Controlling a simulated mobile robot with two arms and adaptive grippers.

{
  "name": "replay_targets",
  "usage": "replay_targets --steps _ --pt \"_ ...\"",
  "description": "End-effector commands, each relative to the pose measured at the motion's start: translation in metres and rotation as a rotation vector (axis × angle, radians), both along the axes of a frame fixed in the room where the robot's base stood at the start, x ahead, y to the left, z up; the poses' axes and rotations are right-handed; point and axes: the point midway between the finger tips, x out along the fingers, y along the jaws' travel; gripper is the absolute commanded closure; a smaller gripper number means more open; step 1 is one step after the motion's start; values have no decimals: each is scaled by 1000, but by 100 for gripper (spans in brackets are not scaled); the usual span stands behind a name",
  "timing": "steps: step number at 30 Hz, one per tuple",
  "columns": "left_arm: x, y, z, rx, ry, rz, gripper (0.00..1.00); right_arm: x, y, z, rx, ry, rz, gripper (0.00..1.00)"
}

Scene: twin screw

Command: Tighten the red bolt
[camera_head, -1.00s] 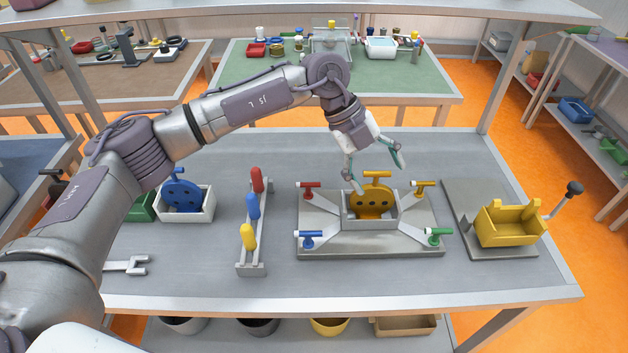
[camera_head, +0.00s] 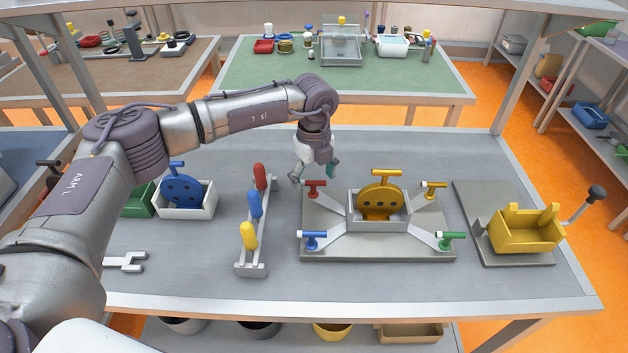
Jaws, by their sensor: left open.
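The red bolt (camera_head: 314,187) has a T-shaped handle and stands at the back left corner of a grey fixture plate (camera_head: 312,222). Blue (camera_head: 314,237), yellow (camera_head: 433,187) and green (camera_head: 449,238) bolts stand at the other corners. A yellow disc with holes (camera_head: 380,201) sits in the grey box at the plate's centre, with a T-handle on top. My left gripper (camera_head: 312,175) is open, pointing down just behind and above the red bolt. Whether a finger touches the bolt cannot be told. My right gripper is not in view.
Left of the plate is a rack with red, blue and yellow handles (camera_head: 254,204). A blue disc (camera_head: 183,187) stands in a white box (camera_head: 186,215). A grey wrench (camera_head: 125,262) lies front left. A yellow box (camera_head: 526,231) with a lever (camera_head: 595,195) is at right.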

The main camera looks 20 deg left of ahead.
Motion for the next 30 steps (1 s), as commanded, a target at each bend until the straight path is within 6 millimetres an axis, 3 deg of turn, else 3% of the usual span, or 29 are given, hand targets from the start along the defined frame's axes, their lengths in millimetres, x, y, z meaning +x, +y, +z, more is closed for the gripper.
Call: replay_targets --steps 6,16,30 --pt "0 0 -21 0 1 0 18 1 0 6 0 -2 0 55" --pt "0 0 -25 -1 -1 -1 18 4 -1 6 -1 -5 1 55" --pt "0 -1 -24 -1 -2 -2 96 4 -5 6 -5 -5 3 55"
